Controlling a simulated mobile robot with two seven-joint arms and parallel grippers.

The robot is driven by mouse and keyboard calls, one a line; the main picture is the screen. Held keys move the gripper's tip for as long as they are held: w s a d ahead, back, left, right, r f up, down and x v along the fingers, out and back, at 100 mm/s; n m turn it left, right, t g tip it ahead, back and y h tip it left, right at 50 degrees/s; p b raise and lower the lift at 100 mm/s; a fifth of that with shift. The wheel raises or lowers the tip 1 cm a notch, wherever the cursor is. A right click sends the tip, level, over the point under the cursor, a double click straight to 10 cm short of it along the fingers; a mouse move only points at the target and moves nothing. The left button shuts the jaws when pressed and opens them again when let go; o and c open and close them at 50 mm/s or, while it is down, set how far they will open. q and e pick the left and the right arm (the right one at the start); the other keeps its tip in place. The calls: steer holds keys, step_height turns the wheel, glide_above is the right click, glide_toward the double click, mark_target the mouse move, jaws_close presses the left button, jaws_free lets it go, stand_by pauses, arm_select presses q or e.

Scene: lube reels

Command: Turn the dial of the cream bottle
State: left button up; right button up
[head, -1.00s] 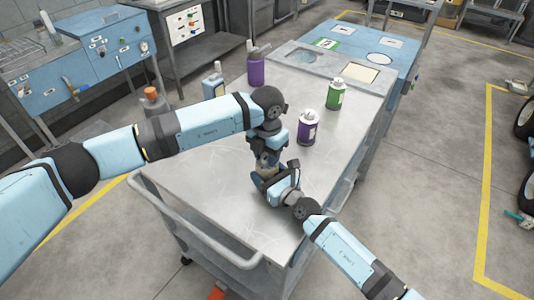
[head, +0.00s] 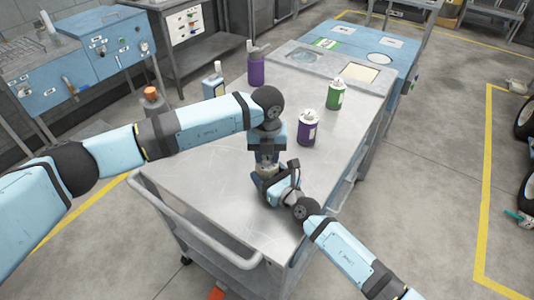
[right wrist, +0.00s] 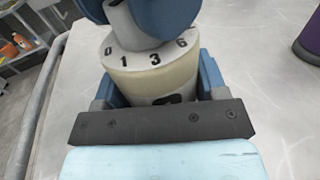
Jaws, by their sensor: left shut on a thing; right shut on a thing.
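The cream bottle (right wrist: 150,78) stands upright in the right wrist view, with a pale ring marked 0, 1, 3 and 6 at its top. Only a sliver of the bottle shows in the head view (head: 266,170). My right gripper (head: 272,183) is shut around the bottle's body, with blue fingers on both sides of it. My left gripper (head: 266,158) points down from above and is shut on the dial on top. In the right wrist view its blue fingers (right wrist: 165,18) cover most of the dial, so its pointer is hidden.
A purple bottle (head: 307,130) and a green bottle (head: 335,96) stand behind on the metal cart (head: 190,185). A purple spray bottle (head: 256,68) and a blue bottle (head: 213,85) stand farther left. The cart's front is clear.

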arm_select(q)
steer(key=shift+n, duration=0.3)
steer(key=o, duration=0.9)
steer(key=shift+o, duration=0.2)
step_height(320, 180, up, 12)
arm_select(e)
steer(key=o, duration=1.1)
steer(key=shift+o, duration=0.2)
steer(key=shift+s+d, duration=0.1)
